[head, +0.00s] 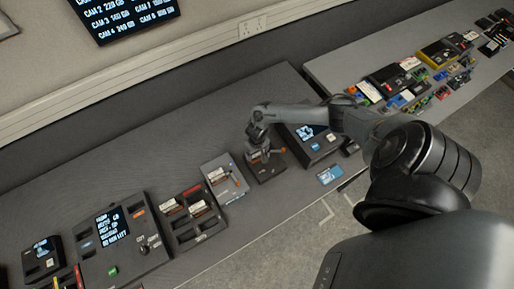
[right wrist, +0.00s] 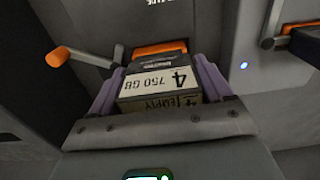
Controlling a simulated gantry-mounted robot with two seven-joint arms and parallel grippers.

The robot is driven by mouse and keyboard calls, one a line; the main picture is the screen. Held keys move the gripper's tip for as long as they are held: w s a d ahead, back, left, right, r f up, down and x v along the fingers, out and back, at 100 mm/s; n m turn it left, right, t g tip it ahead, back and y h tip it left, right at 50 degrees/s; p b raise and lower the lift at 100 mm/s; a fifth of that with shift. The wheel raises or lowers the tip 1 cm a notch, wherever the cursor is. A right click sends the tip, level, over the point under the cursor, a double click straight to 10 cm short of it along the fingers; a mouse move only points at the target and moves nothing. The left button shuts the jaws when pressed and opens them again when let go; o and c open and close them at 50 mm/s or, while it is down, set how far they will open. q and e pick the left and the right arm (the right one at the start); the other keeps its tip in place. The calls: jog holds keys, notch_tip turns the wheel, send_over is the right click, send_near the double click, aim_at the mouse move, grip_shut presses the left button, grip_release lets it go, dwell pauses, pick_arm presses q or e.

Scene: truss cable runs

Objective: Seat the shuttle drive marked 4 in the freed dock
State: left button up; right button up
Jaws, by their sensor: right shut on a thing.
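The shuttle drive marked 4 (right wrist: 160,85) shows in the right wrist view with a white label reading "4 750 GB" and a darker face reading "EMPTY". My right gripper (right wrist: 160,92) is shut on it, with a purple pad on each side. In the head view my right gripper (head: 261,157) is low over a dark dock (head: 268,176) with an orange-tipped lever. In the right wrist view an orange-tipped lever (right wrist: 72,59) stands left of the drive. How deep the drive sits in the dock is hidden. My left gripper is not in view.
A grey dock unit (head: 225,171) with an orange lever is left of the dark dock. A unit with a screen (head: 316,146) stands to the right. A tray of drives (head: 193,220) and a control console (head: 133,255) lie farther left.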

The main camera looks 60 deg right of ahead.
jog(key=shift+f, duration=0.45)
jog(key=shift+f, duration=0.1)
dwell(0.4)
jog(key=o, duration=1.2)
notch_tip(320, 180, up, 4)
jog(key=p, duration=0.4)
jog(key=shift+r+p, duration=1.75)
jog(key=shift+p, duration=0.35)
